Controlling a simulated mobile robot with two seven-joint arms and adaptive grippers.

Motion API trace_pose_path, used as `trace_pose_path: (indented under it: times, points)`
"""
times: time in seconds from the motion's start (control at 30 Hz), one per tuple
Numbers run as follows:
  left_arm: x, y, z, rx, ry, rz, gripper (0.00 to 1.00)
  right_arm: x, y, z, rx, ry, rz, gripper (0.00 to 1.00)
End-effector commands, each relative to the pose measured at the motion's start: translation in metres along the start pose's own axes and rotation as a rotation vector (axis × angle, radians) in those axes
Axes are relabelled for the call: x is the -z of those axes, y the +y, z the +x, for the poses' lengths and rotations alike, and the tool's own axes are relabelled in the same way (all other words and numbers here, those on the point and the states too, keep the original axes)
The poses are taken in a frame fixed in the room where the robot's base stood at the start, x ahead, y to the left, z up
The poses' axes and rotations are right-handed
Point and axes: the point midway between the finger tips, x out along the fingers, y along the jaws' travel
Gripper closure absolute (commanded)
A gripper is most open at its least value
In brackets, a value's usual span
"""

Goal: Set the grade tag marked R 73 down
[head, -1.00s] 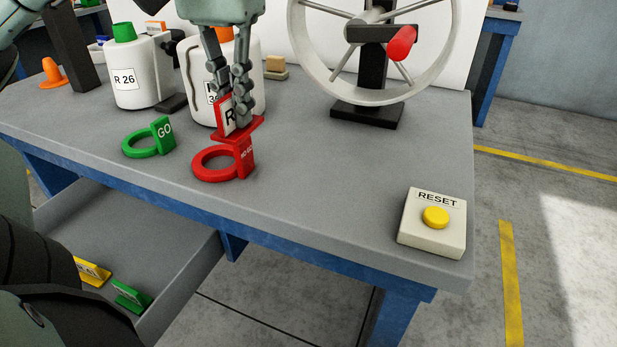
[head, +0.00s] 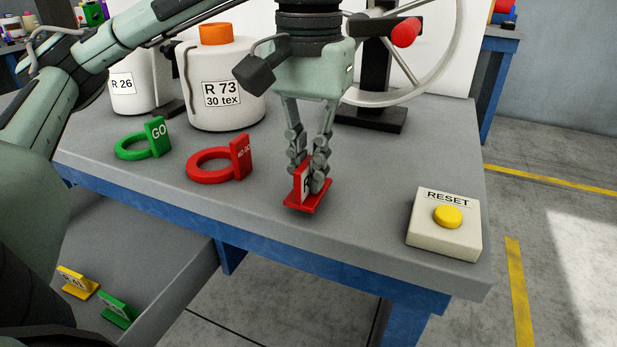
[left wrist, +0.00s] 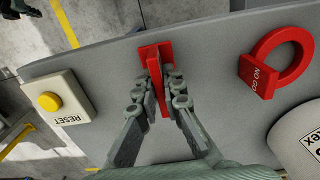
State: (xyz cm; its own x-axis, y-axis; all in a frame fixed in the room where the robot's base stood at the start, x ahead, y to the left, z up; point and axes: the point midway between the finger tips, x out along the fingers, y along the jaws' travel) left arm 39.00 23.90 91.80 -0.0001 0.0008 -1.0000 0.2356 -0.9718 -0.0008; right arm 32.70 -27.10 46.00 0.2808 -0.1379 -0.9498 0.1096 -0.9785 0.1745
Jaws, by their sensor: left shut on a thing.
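The tag is upright at the front part of the bench, between the red NO GO ring and the RESET box. Its base is at or just above the bench top; I cannot tell whether it touches. The left wrist view shows the tag (left wrist: 156,75) gripped by its upright plate. My right gripper is not in view.
The red NO GO ring (head: 212,165) and green GO ring (head: 134,147) lie to the left. A bobbin marked R 73 30 tex (head: 222,105) stands behind them. The RESET box (head: 445,235) is to the right. A yellow tag (head: 77,282) and green tag (head: 118,309) lie in the open drawer.

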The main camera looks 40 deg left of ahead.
Motion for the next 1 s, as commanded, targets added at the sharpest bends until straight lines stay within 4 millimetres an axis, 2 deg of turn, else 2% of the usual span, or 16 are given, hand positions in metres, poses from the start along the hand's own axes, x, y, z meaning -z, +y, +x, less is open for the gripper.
trace_pose_path:
  times: [0.13,0.47,0.67,0.7,0.83,1.0]
  points:
    - [0.0,0.0,0.014,-0.001,0.001,-0.001,1.0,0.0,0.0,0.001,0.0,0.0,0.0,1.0]
    - [0.0,0.0,0.016,-0.001,0.0,0.0,1.0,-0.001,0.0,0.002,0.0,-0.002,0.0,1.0]
    - [0.0,0.0,0.018,-0.001,0.0,0.0,1.0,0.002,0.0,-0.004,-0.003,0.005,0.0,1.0]
    - [0.0,0.0,0.018,-0.001,0.0,0.0,0.9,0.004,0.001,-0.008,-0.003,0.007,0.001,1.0]
    - [0.0,0.0,0.017,-0.001,0.0,0.0,0.74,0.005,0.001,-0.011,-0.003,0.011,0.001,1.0]
    - [0.0,0.0,0.017,-0.001,0.0,0.001,0.72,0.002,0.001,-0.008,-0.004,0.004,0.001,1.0]
